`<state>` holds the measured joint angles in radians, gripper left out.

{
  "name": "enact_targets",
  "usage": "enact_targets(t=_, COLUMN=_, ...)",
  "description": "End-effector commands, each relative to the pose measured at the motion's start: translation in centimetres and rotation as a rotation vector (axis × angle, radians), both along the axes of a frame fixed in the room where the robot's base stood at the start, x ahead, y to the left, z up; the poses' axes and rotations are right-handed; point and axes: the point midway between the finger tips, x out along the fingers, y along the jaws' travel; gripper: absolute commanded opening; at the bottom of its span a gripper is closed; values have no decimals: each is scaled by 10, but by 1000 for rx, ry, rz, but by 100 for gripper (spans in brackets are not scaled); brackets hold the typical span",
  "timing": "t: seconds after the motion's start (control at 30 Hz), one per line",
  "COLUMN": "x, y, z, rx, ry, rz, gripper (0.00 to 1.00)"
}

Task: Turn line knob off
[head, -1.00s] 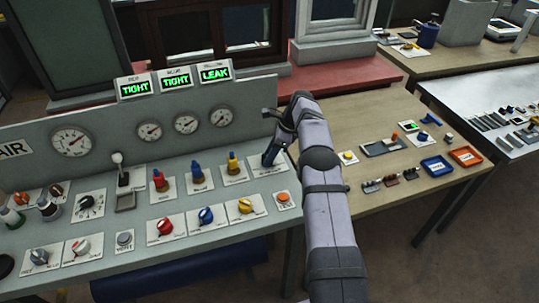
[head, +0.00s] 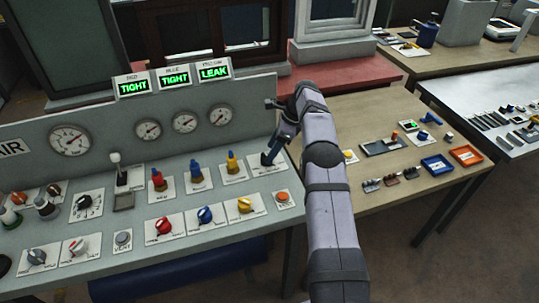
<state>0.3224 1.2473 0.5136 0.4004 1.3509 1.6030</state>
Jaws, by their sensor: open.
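The control panel (head: 130,263) has a row of red, blue and yellow knobs: red (head: 163,224), blue (head: 205,215), yellow (head: 245,205). The labels are too small to tell which is the line knob. My gripper (head: 268,158) is open, pointing down over a white plate at the panel's right end, right of the yellow-capped fitting (head: 232,163). Whether it touches anything there is unclear.
Lit signs read TIGHT (head: 133,87), TIGHT (head: 176,79) and LEAK (head: 214,72). Gauges (head: 148,131) line the panel's back wall. A lever (head: 116,168) and colour-capped fittings stand up from the panel. The right-hand table (head: 400,120) holds trays and small parts.

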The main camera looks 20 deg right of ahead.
Motion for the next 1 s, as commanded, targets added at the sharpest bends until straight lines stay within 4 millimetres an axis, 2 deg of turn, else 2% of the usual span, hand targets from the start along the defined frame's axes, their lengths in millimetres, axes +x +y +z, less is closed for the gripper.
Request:
enact_targets(t=0.3, x=-6, y=-14, z=36, rx=-1, ry=-2, rz=0, gripper=53)
enact_targets(t=0.73, x=-7, y=-15, z=41, rx=0, ry=-1, rz=2, gripper=53)
enact_targets(t=0.87, x=-4, y=-1, z=43, rx=-2, ry=-4, rz=25, gripper=53)
enact_targets(t=1.0, x=8, y=27, z=83, rx=-22, ry=-69, rz=74, gripper=53)
